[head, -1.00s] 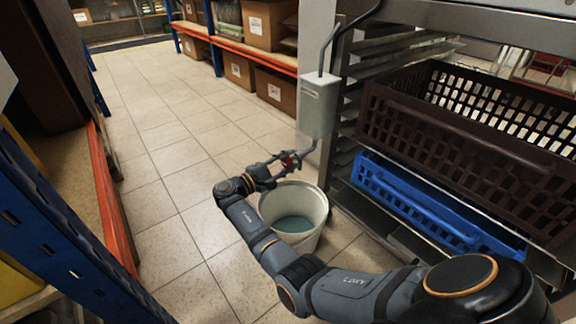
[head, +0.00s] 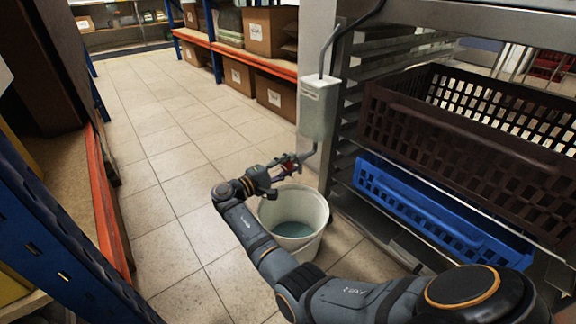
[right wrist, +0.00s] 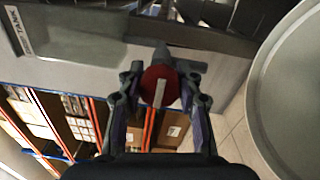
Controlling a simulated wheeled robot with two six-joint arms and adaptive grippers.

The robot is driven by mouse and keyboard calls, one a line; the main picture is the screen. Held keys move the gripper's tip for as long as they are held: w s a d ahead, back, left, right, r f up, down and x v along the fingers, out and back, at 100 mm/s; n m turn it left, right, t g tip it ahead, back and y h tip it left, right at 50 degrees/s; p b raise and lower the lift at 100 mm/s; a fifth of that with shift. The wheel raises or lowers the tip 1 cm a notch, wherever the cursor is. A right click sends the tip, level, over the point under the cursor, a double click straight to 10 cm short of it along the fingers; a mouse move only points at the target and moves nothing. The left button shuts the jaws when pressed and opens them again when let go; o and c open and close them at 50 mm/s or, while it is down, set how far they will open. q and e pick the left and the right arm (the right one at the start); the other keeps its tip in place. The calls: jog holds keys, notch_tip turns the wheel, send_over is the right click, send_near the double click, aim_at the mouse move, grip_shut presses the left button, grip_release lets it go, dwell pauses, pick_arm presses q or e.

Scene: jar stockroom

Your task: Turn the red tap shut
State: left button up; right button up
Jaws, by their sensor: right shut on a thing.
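The red tap (head: 287,167) is on the outlet pipe under a grey wall tank (head: 318,108). In the right wrist view the tap is a round red knob (right wrist: 153,88) with a pale stripe, which runs nearly upright in that picture. My right gripper (head: 284,165) is at the tap. The right wrist view shows its two fingers (right wrist: 159,92) on either side of the knob, shut on it. A white bucket (head: 318,222) with blue-green liquid stands on the floor below. My left gripper is not in view.
A steel rack with a brown crate (head: 425,130) and a blue crate (head: 430,215) stands close to the right of the tank. A shelf with an orange edge (head: 108,210) is at the left. The tiled aisle (head: 150,130) between is clear.

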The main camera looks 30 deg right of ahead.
aim_at(284, 167)
jog(key=o, duration=1.2)
jog(key=shift+a, duration=0.2)
jog(key=a, duration=0.7)
jog(key=shift+s+a+f, duration=0.1)
jog(key=shift+s+f, duration=0.05)
jog(key=shift+s, duration=0.15)
